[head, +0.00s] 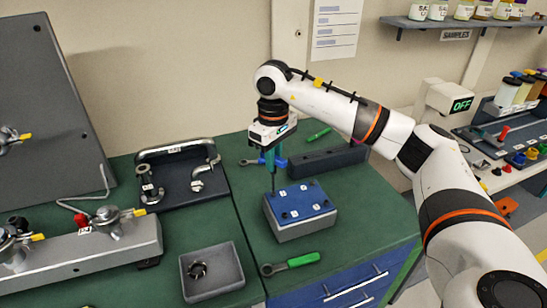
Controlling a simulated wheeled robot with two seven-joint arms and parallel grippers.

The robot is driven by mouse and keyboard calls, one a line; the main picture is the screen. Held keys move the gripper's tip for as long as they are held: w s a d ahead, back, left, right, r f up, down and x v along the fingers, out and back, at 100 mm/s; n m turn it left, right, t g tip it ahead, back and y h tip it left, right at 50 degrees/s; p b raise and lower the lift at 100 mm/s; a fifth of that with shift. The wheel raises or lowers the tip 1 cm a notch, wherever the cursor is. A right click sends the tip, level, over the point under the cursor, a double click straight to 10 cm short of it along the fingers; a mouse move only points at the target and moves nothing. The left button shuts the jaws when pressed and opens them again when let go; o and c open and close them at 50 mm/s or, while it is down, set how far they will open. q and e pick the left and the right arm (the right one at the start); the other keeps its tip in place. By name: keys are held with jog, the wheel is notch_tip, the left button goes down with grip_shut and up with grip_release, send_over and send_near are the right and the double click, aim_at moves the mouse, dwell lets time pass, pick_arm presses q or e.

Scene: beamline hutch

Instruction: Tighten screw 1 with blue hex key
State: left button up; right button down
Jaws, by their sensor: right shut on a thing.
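My right gripper (269,147) points straight down and is shut on the blue hex key (281,162). The key's thin dark shaft hangs upright from the fingers. Its lower end is at the back left part of the block (303,228), a grey box with a blue top plate. Several small screws with white number labels show on the plate. The labels are too small to read, so I cannot tell which is screw 1. I cannot tell whether the key's tip sits in a screw. My left gripper is out of view.
A green-handled tool (291,263) lies in front of the block, another (318,135) behind it. A dark rack (328,159) stands behind right. A grey bin (228,270) and a dark tray (182,187) with metal parts are left. Green bench is clear right of the block.

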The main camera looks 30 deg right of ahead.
jog(key=shift+f+b, duration=0.3)
jog(key=shift+f, duration=0.2)
dwell(0.4)
jog(key=m, duration=0.4)
jog(key=shift+m, duration=2.1)
jog(key=m, duration=0.4)
